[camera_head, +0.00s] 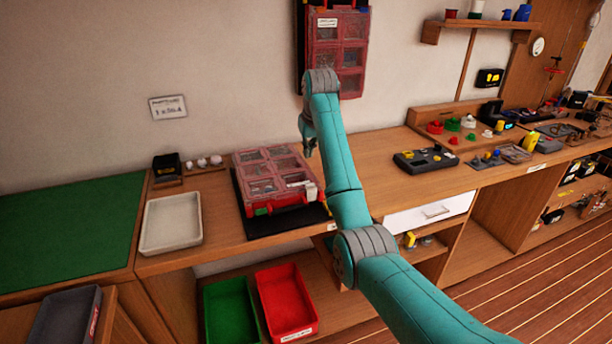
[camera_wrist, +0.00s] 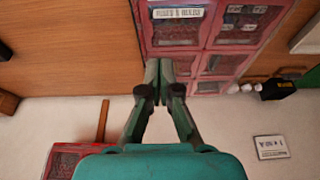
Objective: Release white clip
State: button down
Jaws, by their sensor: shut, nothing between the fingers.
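A red case (camera_head: 270,178) with several clear-lidded compartments lies on a dark mat (camera_head: 262,226) on the workbench. It also fills the top of the wrist view (camera_wrist: 205,43). A green clip (camera_head: 262,211) shows on its front edge. My gripper (camera_head: 309,152) is shut and empty at the case's back right. In the wrist view its fingertips (camera_wrist: 165,68) overlap the case's edge; I cannot tell if they touch it.
A similar red case (camera_head: 337,55) hangs on the wall behind my arm. A white tray (camera_head: 148,245) stands left of the case. A black device (camera_head: 433,160) lies to the right. Green (camera_head: 212,300) and red (camera_head: 302,322) bins sit below. Clear bench lies right of my arm.

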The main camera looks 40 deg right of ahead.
aim_at(308, 183)
jog(key=x, duration=1)
jog(key=shift+f, duration=0.1)
jog(key=shift+s+a, duration=0.3)
jog(key=shift+s, duration=0.65)
jog(key=shift+s+a, duration=0.3)
jog(key=shift+s, duration=0.65)
jog(key=shift+s, duration=0.1)
jog(key=shift+s+t, duration=0.1)
jog(key=shift+t, duration=0.5)
